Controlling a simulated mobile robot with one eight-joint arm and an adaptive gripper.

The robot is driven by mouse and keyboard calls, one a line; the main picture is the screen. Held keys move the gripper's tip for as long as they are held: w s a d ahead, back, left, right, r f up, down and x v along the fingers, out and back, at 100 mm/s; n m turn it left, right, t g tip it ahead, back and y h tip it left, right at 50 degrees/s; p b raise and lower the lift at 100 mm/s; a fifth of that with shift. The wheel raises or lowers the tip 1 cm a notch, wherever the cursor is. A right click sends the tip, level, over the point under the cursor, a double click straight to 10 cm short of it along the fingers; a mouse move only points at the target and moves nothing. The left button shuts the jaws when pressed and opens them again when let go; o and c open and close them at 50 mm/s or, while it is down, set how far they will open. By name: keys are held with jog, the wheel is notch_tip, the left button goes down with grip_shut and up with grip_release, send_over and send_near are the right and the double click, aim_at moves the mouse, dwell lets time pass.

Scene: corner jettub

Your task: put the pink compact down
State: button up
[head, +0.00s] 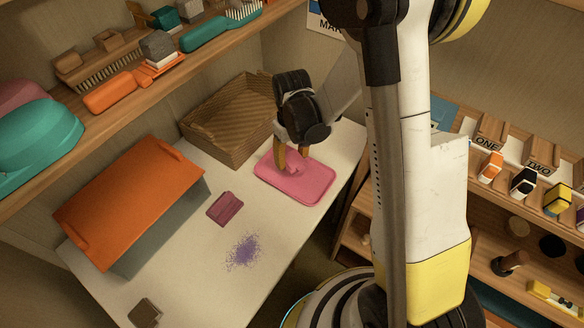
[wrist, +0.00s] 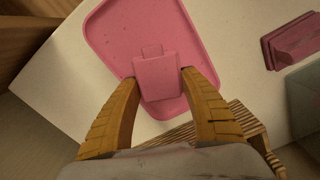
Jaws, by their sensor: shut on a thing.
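The pink compact (wrist: 158,77) is between the two yellow fingers of my gripper (wrist: 160,85), which is shut on it. In the head view the compact (head: 293,167) shows small below my gripper (head: 291,162), partly covered by the fingers. It is over the pink tray (head: 310,192), near the tray's back left part. The tray also shows in the wrist view (wrist: 115,40), behind the compact. I cannot tell whether the compact touches the tray.
A wicker basket (head: 222,110) stands behind the tray. A dark pink block (head: 225,208) lies left of it, near purple specks (head: 243,251). An orange-topped box (head: 130,195) stands further left. A small brown square (head: 144,312) lies at the front. Shelves flank the table.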

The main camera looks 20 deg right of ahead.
aim_at(292, 166)
jog(key=shift+f+b, duration=1.05)
jog(key=shift+f, duration=0.9)
jog(key=shift+f, duration=0.1)
jog(key=shift+f, duration=0.15)
jog(key=o, duration=1.2)
jog(key=shift+r, duration=0.2)
notch_tip(292, 166, up, 12)
jog(key=p, duration=0.5)
jog(key=shift+r, duration=0.2)
jog(key=s+r+m+t, duration=0.1)
jog(key=s+r+t, duration=0.1)
jog(key=s+r, duration=0.2)
jog(key=s+r+t, duration=0.2)
jog(key=s+r, duration=0.3)
jog(key=r, duration=0.2)
jog(key=s+r+m+t, duration=0.1)
jog(key=s+r+t, duration=0.2)
jog(key=s+r, duration=0.2)
jog(key=shift+s+d+r+m, duration=0.1)
jog(key=shift+r+m, duration=0.05)
jog(key=shift+r, duration=0.2)
jog(key=shift+s+d+r+m, duration=0.1)
jog(key=shift+r+m, duration=0.05)
jog(key=shift+r, duration=0.2)
